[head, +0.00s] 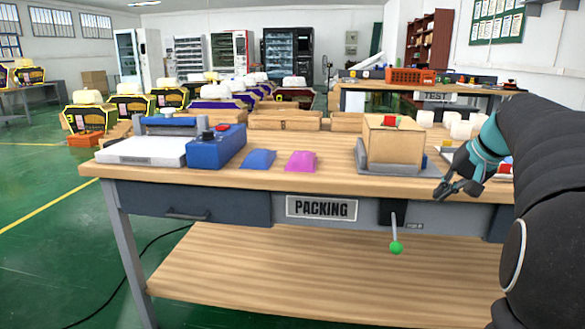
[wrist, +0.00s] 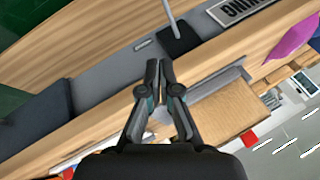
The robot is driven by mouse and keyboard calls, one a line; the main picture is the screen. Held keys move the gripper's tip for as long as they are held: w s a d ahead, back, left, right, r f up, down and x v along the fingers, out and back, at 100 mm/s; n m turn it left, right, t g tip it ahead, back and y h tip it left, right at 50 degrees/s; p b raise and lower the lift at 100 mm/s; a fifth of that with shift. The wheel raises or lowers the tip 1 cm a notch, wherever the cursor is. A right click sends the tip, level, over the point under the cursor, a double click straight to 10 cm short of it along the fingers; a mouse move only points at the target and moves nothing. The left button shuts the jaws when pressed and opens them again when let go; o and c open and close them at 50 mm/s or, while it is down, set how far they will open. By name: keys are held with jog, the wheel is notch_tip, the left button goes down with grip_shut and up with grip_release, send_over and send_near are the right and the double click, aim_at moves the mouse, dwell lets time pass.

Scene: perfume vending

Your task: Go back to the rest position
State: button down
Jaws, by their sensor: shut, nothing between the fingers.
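My gripper (head: 454,187) is at the right end of the packing table (head: 270,176), in front of its edge region, to the right of a cardboard box (head: 394,146). In the wrist view my gripper (wrist: 159,68) has its fingers close together with nothing between them. The box stands on a grey metal holder (head: 366,163) and has a red item (head: 391,121) at its top. The box also shows in the wrist view (wrist: 222,112), to the right of the fingers.
A blue device (head: 216,147), a white sealer (head: 140,150), a blue pouch (head: 258,159) and a pink pouch (head: 301,161) are on the table. A green-knobbed lever (head: 396,247) hangs at the front. White containers (head: 462,130) stand behind my gripper. Green floor (head: 50,270) is open at left.

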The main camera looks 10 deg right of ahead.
jog(key=s+a+f+g+h, duration=0.1)
jog(key=s+a+f, duration=0.1)
jog(key=s+f, duration=0.45)
jog(key=s+a+f+n, duration=0.3)
jog(key=s+a, duration=0.5)
jog(key=a, duration=0.3)
jog(key=s+a+f+n+h, duration=0.1)
jog(key=s+a+f+n, duration=0.2)
jog(key=s+a, duration=0.6)
jog(key=shift+s+a+f+n+t, duration=0.3)
jog(key=shift+a+f, duration=0.9)
jog(key=shift+a, duration=0.35)
